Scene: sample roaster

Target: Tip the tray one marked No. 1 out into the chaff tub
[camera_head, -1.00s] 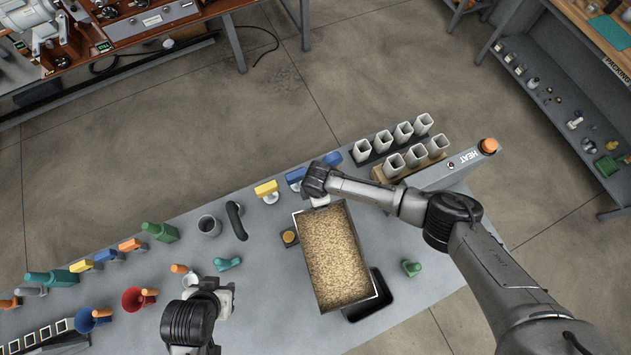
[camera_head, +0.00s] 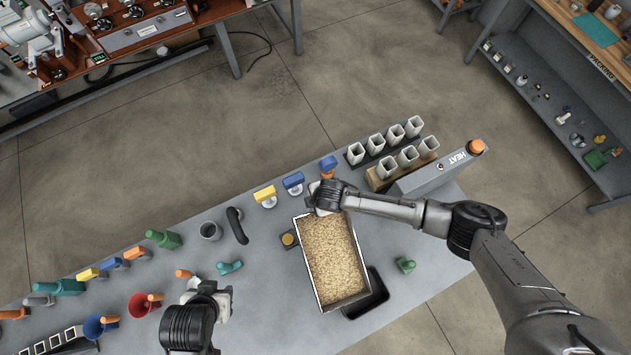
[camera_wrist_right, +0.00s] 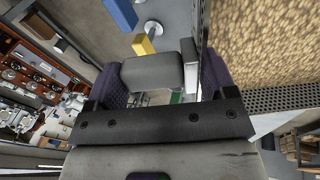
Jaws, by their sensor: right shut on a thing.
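A rectangular metal tray (camera_head: 368,276) full of tan granular material lies toward the right of the bench. Its perforated wall (camera_wrist_right: 285,98) and contents also show in the right wrist view. No number is readable on it. A black tub (camera_head: 380,293) shows partly from under the tray's near right corner; the tray hides the rest. My right gripper (camera_head: 318,198) is shut at the tray's far left end; its jaws (camera_wrist_right: 180,75) are beside the tray wall in the wrist view. My left gripper (camera_head: 222,300) hangs over the bench to the left, its fingers unclear.
Square cups (camera_head: 388,150) stand in racks behind right, beside the HEAT box (camera_head: 440,172). A black handle (camera_head: 237,226), a grey cup (camera_head: 210,231) and a yellow-topped tool (camera_head: 265,195) are left of the tray. A small green object (camera_head: 405,265) lies to its right.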

